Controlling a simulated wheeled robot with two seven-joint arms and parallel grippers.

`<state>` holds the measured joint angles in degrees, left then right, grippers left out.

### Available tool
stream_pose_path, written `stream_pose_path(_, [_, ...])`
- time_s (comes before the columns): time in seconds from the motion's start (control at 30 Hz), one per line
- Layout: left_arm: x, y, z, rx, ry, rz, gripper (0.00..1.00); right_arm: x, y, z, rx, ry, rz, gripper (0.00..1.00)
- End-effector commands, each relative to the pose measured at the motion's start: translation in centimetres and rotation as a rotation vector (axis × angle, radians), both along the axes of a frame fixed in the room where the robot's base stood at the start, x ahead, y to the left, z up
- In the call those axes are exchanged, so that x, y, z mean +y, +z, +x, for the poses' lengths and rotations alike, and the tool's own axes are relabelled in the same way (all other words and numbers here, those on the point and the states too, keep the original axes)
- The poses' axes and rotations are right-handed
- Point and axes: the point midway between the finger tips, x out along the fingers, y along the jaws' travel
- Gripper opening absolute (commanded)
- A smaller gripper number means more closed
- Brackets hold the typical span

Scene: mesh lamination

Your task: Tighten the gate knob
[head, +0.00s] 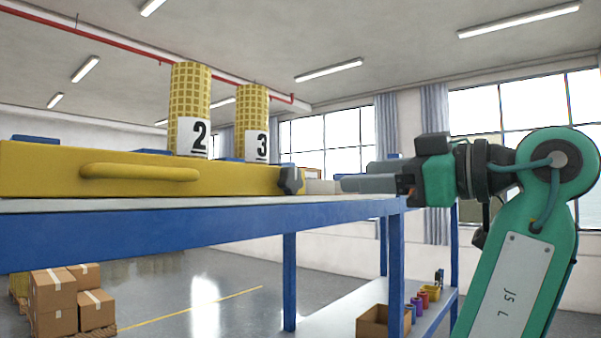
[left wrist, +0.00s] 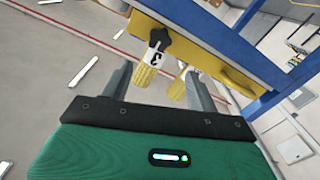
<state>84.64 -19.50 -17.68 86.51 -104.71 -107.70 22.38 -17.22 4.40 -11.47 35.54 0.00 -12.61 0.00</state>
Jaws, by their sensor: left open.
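The gate knob (head: 291,180) is a dark, lobed knob at the right end of the yellow gate bar (head: 40,170). In the left wrist view the knob (left wrist: 159,40) is at the top centre, on the end of the yellow bar (left wrist: 200,52). My left gripper (head: 342,184) points left toward the knob, with a visible gap between fingertips and knob. In the left wrist view its two fingers (left wrist: 158,72) are spread apart with nothing held between them; the knob shows beyond them. My right gripper is not in view.
A yellow handle (head: 140,173) sticks out from the bar's front. Yellow mesh rolls labelled 2 (head: 190,105) and 3 (head: 252,120) stand behind it. The blue table frame (head: 200,230) runs below. An open box (head: 384,322) sits on the lower shelf; cartons (head: 54,292) stand at lower left.

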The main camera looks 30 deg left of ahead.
Motion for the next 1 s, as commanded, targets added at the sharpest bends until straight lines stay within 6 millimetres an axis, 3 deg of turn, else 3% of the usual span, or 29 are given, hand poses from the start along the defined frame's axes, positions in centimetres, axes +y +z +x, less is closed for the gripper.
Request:
stream_pose_path(0.23, [5.2, 0.5, 0.5, 0.004, 0.003, 0.001, 0.60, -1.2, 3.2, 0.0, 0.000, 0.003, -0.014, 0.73])
stream_pose_path(0.5, [10.1, 0.4, 0.9, 0.004, 0.002, 0.003, 0.60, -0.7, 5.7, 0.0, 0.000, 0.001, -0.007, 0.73])
stream_pose_path(0.7, [12.0, 0.2, 1.1, 0.005, 0.002, 0.002, 0.60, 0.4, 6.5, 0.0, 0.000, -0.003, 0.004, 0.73])
stream_pose_path(1.0, [12.5, 0.0, 1.1, 0.004, 0.000, 0.003, 0.60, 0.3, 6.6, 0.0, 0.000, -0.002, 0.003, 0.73])
